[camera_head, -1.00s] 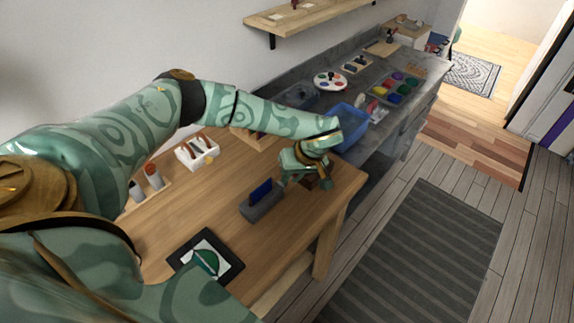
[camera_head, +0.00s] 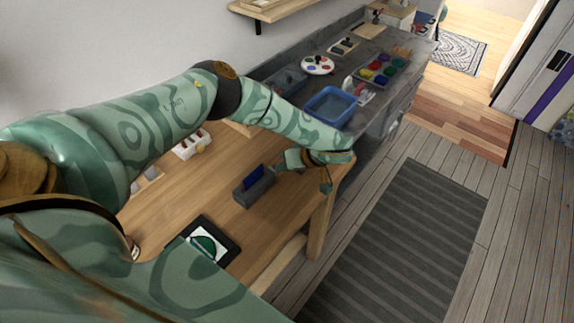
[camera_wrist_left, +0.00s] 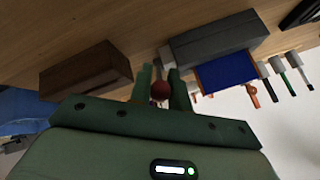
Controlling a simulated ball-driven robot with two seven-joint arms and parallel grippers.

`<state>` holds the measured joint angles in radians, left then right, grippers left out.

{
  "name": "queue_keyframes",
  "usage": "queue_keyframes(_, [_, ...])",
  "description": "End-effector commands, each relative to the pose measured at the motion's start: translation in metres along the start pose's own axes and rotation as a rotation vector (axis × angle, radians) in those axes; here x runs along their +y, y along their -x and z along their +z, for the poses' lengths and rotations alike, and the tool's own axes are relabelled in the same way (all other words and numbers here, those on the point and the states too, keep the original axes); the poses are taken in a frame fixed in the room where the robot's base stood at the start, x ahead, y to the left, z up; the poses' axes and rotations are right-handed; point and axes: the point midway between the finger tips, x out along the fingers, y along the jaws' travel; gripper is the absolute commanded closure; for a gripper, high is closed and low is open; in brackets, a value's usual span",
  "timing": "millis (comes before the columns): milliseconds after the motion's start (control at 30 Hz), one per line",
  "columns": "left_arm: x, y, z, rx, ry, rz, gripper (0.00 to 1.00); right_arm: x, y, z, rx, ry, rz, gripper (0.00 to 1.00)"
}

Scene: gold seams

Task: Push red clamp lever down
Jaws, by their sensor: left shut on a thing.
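A grey block (camera_head: 254,191) with an upright blue piece (camera_head: 253,175) in it stands on the wooden table (camera_head: 180,208). Both also show in the left wrist view, the grey block (camera_wrist_left: 220,38) and the blue piece (camera_wrist_left: 230,73). A round red knob (camera_wrist_left: 160,90), seemingly the end of the red clamp lever, sits between the fingers of my left gripper (camera_wrist_left: 161,92). The gripper is shut on it, beside the grey block. In the head view my left gripper (camera_head: 282,162) reaches to the block's right end; the lever is not clear there. My right gripper is not in view.
A brown wooden block (camera_wrist_left: 85,70) lies on the other side of the gripper. A blue tub (camera_head: 330,106) stands on the grey counter behind. A dark square with a green and white picture (camera_head: 205,245) lies near the table's front edge.

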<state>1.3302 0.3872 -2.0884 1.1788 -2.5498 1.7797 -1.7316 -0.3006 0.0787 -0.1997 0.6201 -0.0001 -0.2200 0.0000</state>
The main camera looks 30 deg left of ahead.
Motion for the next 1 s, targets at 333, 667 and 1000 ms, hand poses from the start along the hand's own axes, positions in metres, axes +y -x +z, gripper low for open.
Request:
queue_keyframes(333, [0.001, 0.001, 0.000, 0.000, 0.000, 0.002, 0.60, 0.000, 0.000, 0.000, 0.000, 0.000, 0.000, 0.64])
queue_keyframes(667, [0.001, 0.034, -0.002, 0.002, -0.001, 0.006, 0.60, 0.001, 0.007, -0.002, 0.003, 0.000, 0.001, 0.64])
queue_keyframes(1000, [0.001, 0.124, -0.002, 0.003, -0.001, 0.006, 0.60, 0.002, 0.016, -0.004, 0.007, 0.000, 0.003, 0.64])
